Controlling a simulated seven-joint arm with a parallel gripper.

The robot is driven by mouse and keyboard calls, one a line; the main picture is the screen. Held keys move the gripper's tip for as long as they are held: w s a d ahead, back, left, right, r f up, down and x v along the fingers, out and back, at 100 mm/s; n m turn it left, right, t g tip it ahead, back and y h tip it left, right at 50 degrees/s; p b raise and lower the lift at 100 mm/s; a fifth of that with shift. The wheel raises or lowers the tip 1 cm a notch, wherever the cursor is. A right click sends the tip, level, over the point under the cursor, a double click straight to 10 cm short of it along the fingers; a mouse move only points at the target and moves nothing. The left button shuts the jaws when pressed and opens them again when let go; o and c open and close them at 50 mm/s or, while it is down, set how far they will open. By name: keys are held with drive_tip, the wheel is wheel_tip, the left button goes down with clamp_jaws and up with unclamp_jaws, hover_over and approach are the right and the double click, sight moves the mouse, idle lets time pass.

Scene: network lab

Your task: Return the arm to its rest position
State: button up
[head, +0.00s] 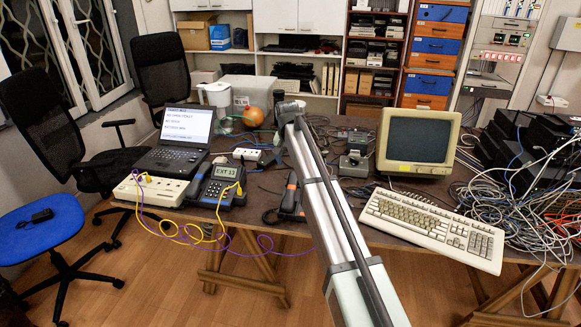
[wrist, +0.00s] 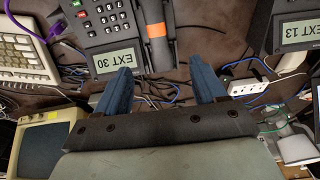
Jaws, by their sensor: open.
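My gripper (wrist: 161,66) shows in the wrist view with its two blue fingers spread apart and nothing between them. It hangs over the desk, near a desk phone reading EXT 30 (wrist: 108,62) and its handset with an orange band (wrist: 156,40). In the head view my arm rises from the bottom to a bend above the desk; the gripper itself is hidden behind it. That handset (head: 290,195) shows just left of the arm, and most of its phone is hidden. A second phone reading EXT 13 (head: 221,182) stands further left, and also shows in the wrist view (wrist: 296,33).
Wooden floor lies clear in front.

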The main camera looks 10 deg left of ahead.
drive_tip(key=shift+r, duration=0.2)
drive_tip(key=shift+s, duration=0.1)
drive_tip(key=s+d+f+g+h, duration=0.1)
drive_tip(key=s+d+f+g, duration=0.3)
drive_tip(key=s+f, duration=1.15)
drive_tip(key=s+d+f+g, duration=0.1)
drive_tip(key=s+d+f, duration=0.8)
drive_tip(key=f, duration=0.4)
drive_tip(key=s+d+f+g, duration=0.1)
drive_tip(key=s+d+f, duration=0.6)
drive_tip(key=d+f, duration=0.5)
drive_tip(key=s+d+f+g, duration=0.1)
drive_tip(key=s+d+f, duration=0.2)
drive_tip(key=s, duration=0.7)
drive_tip(key=s+d+f+g, duration=0.1)
drive_tip(key=s+d+f, duration=0.3)
drive_tip(key=s, duration=0.7)
drive_tip(key=s+d+f+g+y, duration=0.1)
drive_tip(key=s+d+f, duration=0.2)
drive_tip(key=s+f, duration=0.3)
drive_tip(key=s, duration=0.4)
drive_tip(key=shift+s+d, duration=0.35)
drive_tip(key=shift+s, duration=0.05)
